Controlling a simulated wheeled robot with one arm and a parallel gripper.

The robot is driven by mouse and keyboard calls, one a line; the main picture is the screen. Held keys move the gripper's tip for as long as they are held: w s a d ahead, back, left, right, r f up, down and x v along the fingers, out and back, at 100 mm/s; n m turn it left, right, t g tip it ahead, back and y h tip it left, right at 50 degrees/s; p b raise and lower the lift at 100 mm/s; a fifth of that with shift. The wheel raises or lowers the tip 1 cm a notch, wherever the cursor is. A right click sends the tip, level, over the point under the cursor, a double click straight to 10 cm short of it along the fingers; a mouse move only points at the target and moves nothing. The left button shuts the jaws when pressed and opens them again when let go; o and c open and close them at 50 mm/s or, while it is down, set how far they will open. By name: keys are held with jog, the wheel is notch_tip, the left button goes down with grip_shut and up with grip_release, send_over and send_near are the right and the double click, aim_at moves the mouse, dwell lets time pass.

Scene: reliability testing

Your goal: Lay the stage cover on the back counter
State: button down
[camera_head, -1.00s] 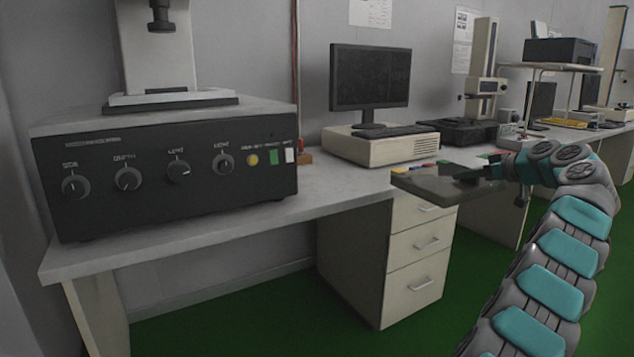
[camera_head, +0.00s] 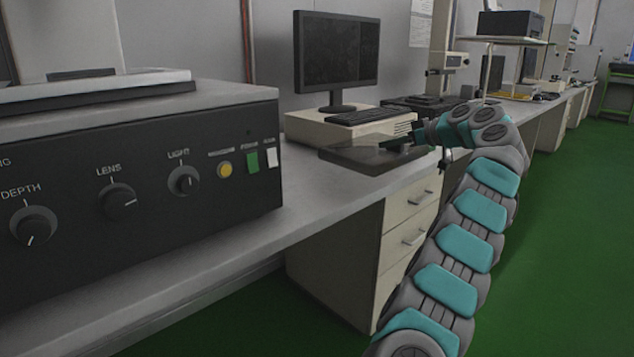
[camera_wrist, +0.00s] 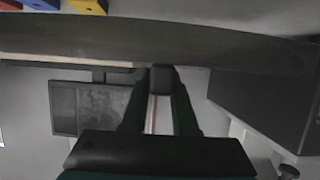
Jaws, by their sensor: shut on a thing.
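The stage cover (camera_head: 350,158) is a flat, dark grey plate, held roughly level over the counter (camera_head: 310,205) along the wall. It is in front of the computer, at the counter's front side. In the head view I cannot tell whether it touches the counter. My gripper (camera_head: 408,143) is shut on the cover's right edge. In the wrist view the cover (camera_wrist: 90,45) spans the picture as a dark band, with the gripper's fingers (camera_wrist: 162,80) at its edge.
A black control box (camera_head: 150,175) with knobs stands on the counter at left. A computer (camera_head: 350,128) with monitor (camera_head: 337,55) and keyboard (camera_head: 342,114) stands behind the cover. Bare counter lies between box and cover. Drawers (camera_head: 408,225) are below.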

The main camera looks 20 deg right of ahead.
jog(key=b, duration=0.7)
send_near(331, 152)
jog(key=x, duration=0.4)
jog(key=shift+w+f, duration=0.1)
jog(key=shift+w, duration=0.3)
jog(key=shift+w+a+f+b, duration=0.1)
jog(key=shift+a+f+b, duration=0.05)
jog(key=shift+a+f, duration=0.75)
jog(key=shift+s+a+f+b, duration=0.1)
jog(key=shift+a+f, duration=0.45)
jog(key=shift+f, duration=0.7)
jog(key=shift+w+a+f+b, duration=0.1)
jog(key=shift+a+f+b, duration=0.05)
jog(key=shift+a+f, duration=0.75)
jog(key=shift+f, duration=0.4)
jog(key=shift+f, duration=0.1)
jog(key=c, duration=0.7)
grip_release()
